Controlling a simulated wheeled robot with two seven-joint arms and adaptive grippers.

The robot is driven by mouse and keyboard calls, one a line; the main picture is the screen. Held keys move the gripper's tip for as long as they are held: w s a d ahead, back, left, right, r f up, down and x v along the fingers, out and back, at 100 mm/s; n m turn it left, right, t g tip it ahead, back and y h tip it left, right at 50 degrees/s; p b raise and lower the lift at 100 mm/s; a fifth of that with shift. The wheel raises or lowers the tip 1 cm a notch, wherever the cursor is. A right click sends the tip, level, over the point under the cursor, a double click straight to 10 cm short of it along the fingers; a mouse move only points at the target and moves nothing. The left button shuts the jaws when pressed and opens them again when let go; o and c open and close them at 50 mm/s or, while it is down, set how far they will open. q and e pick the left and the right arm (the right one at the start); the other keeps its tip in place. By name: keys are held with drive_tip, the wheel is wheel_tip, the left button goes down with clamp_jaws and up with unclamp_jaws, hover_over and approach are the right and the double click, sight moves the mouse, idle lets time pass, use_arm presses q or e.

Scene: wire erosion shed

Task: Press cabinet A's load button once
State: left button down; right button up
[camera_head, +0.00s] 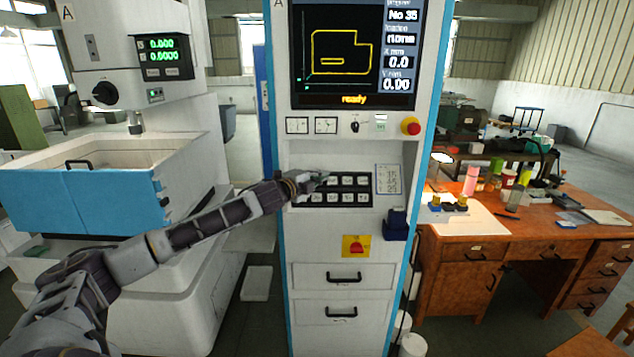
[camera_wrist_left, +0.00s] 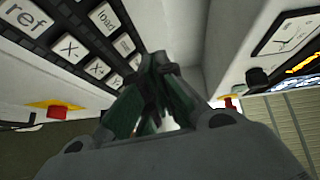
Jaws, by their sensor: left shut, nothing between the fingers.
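Cabinet A (camera_head: 300,245) is a tall white control cabinet with blue edges, an "A" at its top left and a screen (camera_head: 340,50) reading "ready" and "none". Its key panel (camera_head: 350,199) sits in a recess below the screen. My left gripper (camera_head: 314,180) is shut and empty at the panel's upper left and covers some keys. In the left wrist view, the white load button (camera_wrist_left: 105,18) is in the key row, to the left of my green-padded fingertips (camera_wrist_left: 158,68). Whether the fingers touch any key cannot be told. My right gripper is not in view.
A red emergency knob (camera_head: 410,126) stands out above the recess at right. A red switch on a yellow plate (camera_head: 356,246) is below the panel. A white machine with a blue tank (camera_head: 85,200) stands left. A cluttered wooden desk (camera_head: 455,250) stands right.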

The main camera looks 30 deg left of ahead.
use_arm(q)
drive_tip(key=shift+w+a+f+p, duration=0.2)
drive_tip(key=shift+w+a+f, duration=0.3)
drive_tip(key=shift+w+f, duration=0.3)
drive_tip(key=shift+w+a+f+p, duration=0.2)
drive_tip(key=shift+w+a+f, duration=0.4)
drive_tip(key=shift+w, duration=0.3)
drive_tip(key=shift+w+a+f+p, duration=0.2)
drive_tip(key=shift+w+a+f, duration=0.25)
drive_tip(key=shift+w+f, duration=0.4)
drive_tip(key=shift+w+a+f+p, duration=0.1)
drive_tip(key=shift+w+p, duration=0.15)
drive_tip(key=shift+p, duration=0.05)
drive_tip(key=shift+w+a+f, duration=0.25)
drive_tip(key=shift+w+f, duration=0.05)
drive_tip(key=shift+f, duration=0.05)
idle(1.2)
drive_tip(key=shift+r+p, duration=0.1)
drive_tip(key=shift+p, duration=0.2)
drive_tip(key=shift+s+d+r, duration=0.35)
drive_tip(key=shift+s+r, duration=0.05)
drive_tip(key=shift+s, duration=0.15)
drive_tip(key=shift+s, duration=0.1)
idle(0.3)
